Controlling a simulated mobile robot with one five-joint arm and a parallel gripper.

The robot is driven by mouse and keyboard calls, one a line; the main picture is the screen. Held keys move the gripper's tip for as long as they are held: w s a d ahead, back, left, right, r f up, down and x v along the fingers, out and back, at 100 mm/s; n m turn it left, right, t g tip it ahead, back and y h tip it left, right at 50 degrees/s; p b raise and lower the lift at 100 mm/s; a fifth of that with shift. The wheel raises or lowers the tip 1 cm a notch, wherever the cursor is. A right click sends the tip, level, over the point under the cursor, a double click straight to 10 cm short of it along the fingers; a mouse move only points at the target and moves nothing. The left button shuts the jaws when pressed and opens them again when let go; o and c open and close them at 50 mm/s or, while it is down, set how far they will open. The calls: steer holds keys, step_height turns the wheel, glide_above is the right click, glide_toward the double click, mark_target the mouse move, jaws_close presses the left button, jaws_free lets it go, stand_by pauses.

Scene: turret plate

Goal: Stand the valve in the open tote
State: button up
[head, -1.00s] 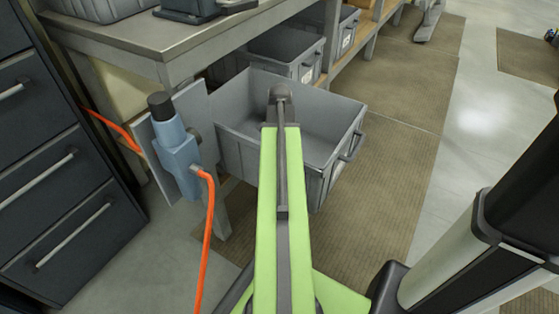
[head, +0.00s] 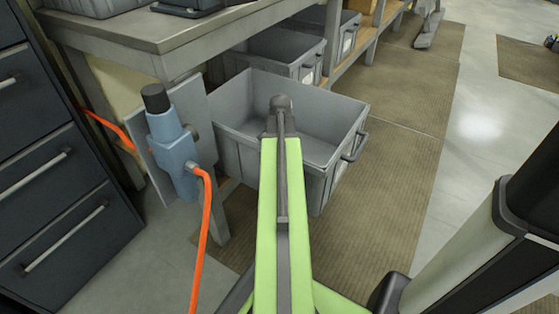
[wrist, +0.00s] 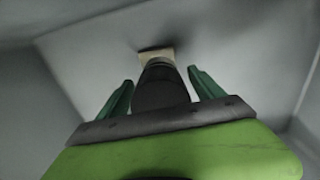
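The open tote (head: 343,128) is a grey bin on the floor beside the bench, and my arm reaches over its front into it. In the wrist view, the valve (wrist: 160,88) is a dark, rounded body with a pale tan far end. That end is at the tote's grey inside surface with a dark shadow beside it; I cannot tell for certain whether it touches. My gripper (wrist: 160,76) has its two green fingers on either side of the valve, with a narrow gap showing on each side. The arm hides the gripper and valve in the head view.
A blue-grey device (head: 171,150) with a black cap and orange cable (head: 203,235) stands left of the tote. A workbench (head: 150,42) and more grey totes (head: 285,57) are behind. Dark drawers (head: 60,190) stand at left. Ribbed matting (head: 385,200) on the right is clear.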

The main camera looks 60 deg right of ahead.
step_height(320, 180, up, 13)
steer(key=p, duration=1.3)
steer(key=shift+f, duration=0.1)
